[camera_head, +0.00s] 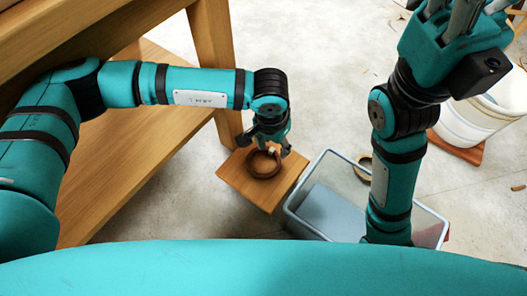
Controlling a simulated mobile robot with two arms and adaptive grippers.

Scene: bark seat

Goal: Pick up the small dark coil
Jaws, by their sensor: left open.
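The small dark coil (264,172) is a brown ring lying on a small square wooden stool top (240,184). My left gripper (273,147) points down over the far side of the coil. Its fingers are apart, close to the coil's far rim; I cannot tell whether they touch it. A small pale spot shows between the fingers. My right gripper (464,14) is raised at the top right, away from the coil. Its fingertips are partly cut off by the picture edge, so I cannot tell how far apart they are.
A clear-walled bin (294,212) stands right of the stool, partly behind my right arm. A tan ring (363,160) lies beyond it. A large wooden table (215,55) with a low shelf fills the left. A white tub (478,118) stands at the right. Concrete floor is open beyond.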

